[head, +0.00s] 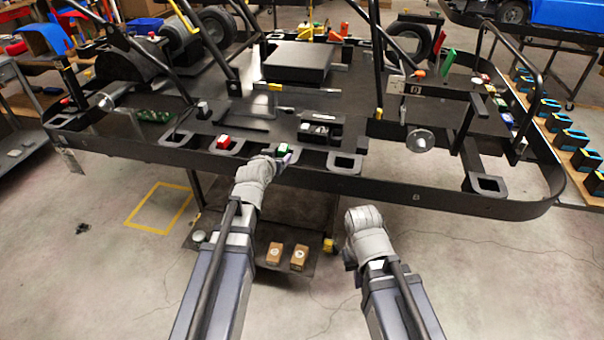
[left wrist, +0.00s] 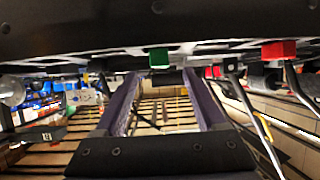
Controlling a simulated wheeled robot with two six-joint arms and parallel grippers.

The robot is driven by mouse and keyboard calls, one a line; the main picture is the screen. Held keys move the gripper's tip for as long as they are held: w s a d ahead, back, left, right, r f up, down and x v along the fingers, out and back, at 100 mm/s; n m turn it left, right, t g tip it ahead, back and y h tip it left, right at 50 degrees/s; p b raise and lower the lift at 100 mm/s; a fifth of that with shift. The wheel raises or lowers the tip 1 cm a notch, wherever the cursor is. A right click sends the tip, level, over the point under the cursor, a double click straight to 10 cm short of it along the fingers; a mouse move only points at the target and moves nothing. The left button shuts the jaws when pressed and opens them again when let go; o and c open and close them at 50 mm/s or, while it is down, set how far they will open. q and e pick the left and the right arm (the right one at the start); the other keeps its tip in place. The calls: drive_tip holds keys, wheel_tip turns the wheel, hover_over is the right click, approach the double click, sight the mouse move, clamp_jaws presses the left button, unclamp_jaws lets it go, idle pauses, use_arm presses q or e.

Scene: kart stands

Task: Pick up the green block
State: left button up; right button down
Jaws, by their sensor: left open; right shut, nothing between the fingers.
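The green block (head: 284,148) stands in a socket pad on the near rim of the black kart stand (head: 402,192). My left gripper (head: 283,158) is right at its near side, in front of the pad, and is open. In the left wrist view the green block (left wrist: 158,57) shows just beyond and between the two open fingertips (left wrist: 161,77), with nothing held. Whether a finger touches the block cannot be told. My right arm's wrist (head: 366,222) is in front of the stand, away from the block; its fingers are hidden.
A red block (head: 223,142) sits in a pad left of the green one. An empty pad (head: 344,162) is to the right. Black tubes (head: 216,60) rise from the stand. Two small boxes (head: 286,256) lie on a low shelf below.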

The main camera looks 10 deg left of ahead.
sight(282, 149)
use_arm(q)
drive_tip(key=shift+w+f+t+b, duration=0.15)
drive_tip(key=shift+w+f+b, duration=0.15)
drive_tip(key=shift+w, duration=0.35)
drive_tip(key=shift+w+f+t+b, duration=0.15)
drive_tip(key=shift+w+b, duration=0.1)
drive_tip(key=shift+w, duration=0.35)
drive_tip(key=shift+b+x, duration=0.8)
drive_tip(key=shift+x, duration=1.95)
drive_tip(key=shift+r, duration=0.3)
use_arm(e)
drive_tip(key=f, duration=0.3)
drive_tip(key=shift+s+d+f, duration=0.1)
drive_tip(key=shift+s+d, duration=0.15)
drive_tip(key=shift+s, duration=0.15)
use_arm(q)
clamp_jaws()
